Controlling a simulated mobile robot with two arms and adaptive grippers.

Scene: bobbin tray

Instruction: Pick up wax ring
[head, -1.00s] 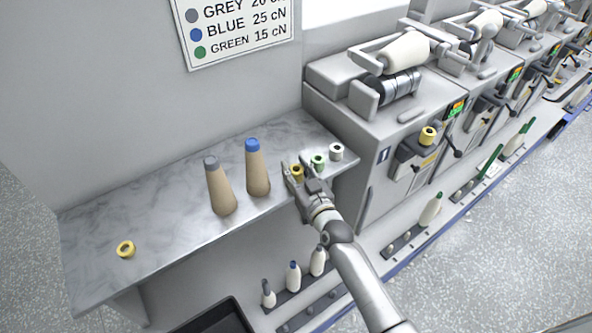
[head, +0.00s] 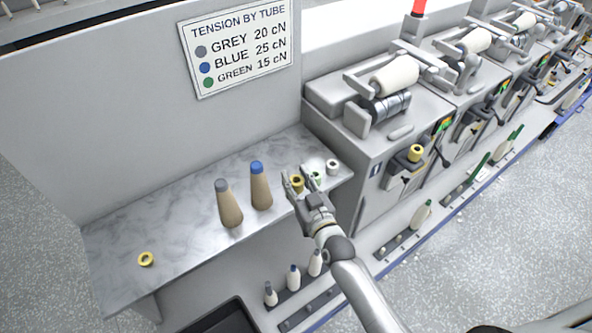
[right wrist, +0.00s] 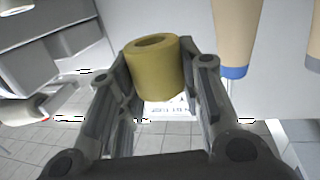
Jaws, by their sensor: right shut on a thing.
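A yellow wax ring (head: 297,184) is between the fingers of my right gripper (head: 300,181), at the right end of the marble-look shelf. The right wrist view shows the ring (right wrist: 160,68) between both fingers, its hole visible at the top. My right gripper is shut on it. I cannot tell whether the ring is clear of the shelf. Another yellow ring (head: 146,259) lies at the shelf's left end. My left gripper is not in view.
A grey-tipped cone (head: 229,205) and a blue-tipped cone (head: 261,187) stand on the shelf (head: 190,228) left of the gripper. Winding machines (head: 345,125) stand at right, the nearest bearing a yellow ring (head: 416,153). The shelf's left part is mostly clear.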

